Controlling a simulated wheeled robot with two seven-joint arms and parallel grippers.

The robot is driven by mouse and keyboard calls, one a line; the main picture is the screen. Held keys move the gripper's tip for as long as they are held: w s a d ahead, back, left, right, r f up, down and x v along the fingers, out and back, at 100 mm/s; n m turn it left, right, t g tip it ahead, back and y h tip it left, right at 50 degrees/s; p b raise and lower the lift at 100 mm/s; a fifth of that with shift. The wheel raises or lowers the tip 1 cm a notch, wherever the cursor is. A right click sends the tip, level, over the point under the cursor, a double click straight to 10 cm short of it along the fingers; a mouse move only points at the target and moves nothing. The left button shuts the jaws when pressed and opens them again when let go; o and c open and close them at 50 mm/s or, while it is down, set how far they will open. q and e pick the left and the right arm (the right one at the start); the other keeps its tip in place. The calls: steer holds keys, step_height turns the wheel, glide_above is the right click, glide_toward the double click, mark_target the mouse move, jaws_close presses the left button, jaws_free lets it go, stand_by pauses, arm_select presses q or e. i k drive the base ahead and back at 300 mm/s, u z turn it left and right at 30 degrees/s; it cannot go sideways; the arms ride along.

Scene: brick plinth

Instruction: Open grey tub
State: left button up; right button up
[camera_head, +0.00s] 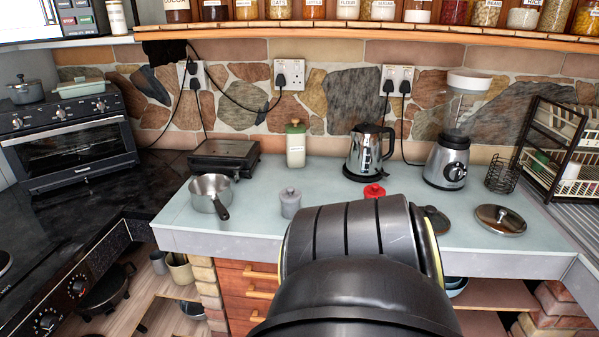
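The grey tub (290,204) stands upright on the pale blue-grey counter (250,225), left of the middle. It is small and round, and its lid with a knob on top appears to be on. A large dark link of one of my arms fills the lower middle of the head view, just right of the grey tub. It covers part of the counter and the lower part of a red-lidded tub (374,191). Neither of my grippers shows, so I cannot see where they are relative to the grey tub.
A steel saucepan (211,194) stands left of the grey tub, its dark handle pointing toward me. A green-lidded jar (295,145), a kettle (369,152) and a blender (447,160) stand behind. A pot lid (500,219) lies at right.

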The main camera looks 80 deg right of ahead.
mark_target(290, 211)
steer(key=z, duration=1.3)
steer(key=k, duration=0.5)
steer(key=z, duration=1.1)
